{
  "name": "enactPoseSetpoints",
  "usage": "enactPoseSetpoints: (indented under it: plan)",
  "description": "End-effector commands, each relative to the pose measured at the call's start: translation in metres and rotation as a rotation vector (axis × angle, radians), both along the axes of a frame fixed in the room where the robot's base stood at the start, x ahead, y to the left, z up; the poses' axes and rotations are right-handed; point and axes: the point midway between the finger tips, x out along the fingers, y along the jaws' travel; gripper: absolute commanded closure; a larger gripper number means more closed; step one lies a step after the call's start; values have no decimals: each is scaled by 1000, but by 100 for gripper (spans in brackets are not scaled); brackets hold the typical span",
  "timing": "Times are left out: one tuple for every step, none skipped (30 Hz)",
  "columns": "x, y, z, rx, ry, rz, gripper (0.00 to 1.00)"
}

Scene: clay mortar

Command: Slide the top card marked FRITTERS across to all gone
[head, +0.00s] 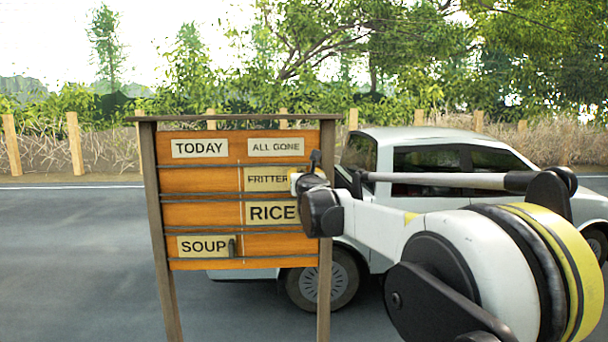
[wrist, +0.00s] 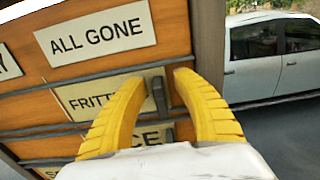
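The cream card marked FRITTERS (head: 265,179) is in the top row of the orange board (head: 200,180), at the right, directly under the ALL GONE label (head: 275,147). In the wrist view the card (wrist: 88,97) is partly covered by my left finger. A dark upright handle (wrist: 159,95) stands at the card's right end. My gripper (wrist: 160,79) is open, with its yellow fingers on either side of the handle. A gap shows on the right; contact on the left is unclear. In the head view my wrist hides the card's right end.
The TODAY label (head: 200,148) heads the left column, and the top row below it is empty. The RICE card (head: 271,213) is at the right of the middle row. The SOUP card (head: 204,246) is at the left of the bottom row. A white car (head: 440,165) stands behind.

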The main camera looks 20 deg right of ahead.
Motion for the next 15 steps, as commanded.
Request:
enactPoseSetpoints:
  plan:
    - [-6, 2, 0, 0, 0, 0, 66]
    - [-11, 4, 0, 0, 0, 0, 66]
    - [-19, 6, 0, 0, 0, 0, 66]
    - [-25, 8, 0, 0, 0, 0, 66]
    - [-31, 10, 0, 0, 0, 0, 66]
    - [-41, 13, 0, 0, 0, 0, 66]
    - [-47, 15, 0, 0, 0, 0, 66]
    - [-54, 17, 0, 0, 0, 0, 66]
    - [-63, 19, 0, 0, 0, -1, 66]
    - [-69, 21, 0, 0, 0, -1, 66]
    - [-75, 23, 0, 0, 0, -1, 66]
    - [-82, 25, 0, 0, 0, -1, 66]
    - [-87, 26, 0, 1, 0, -1, 66]
    - [-91, 28, 0, 1, 0, -1, 66]
    - [-96, 29, 0, 1, 0, -1, 66]
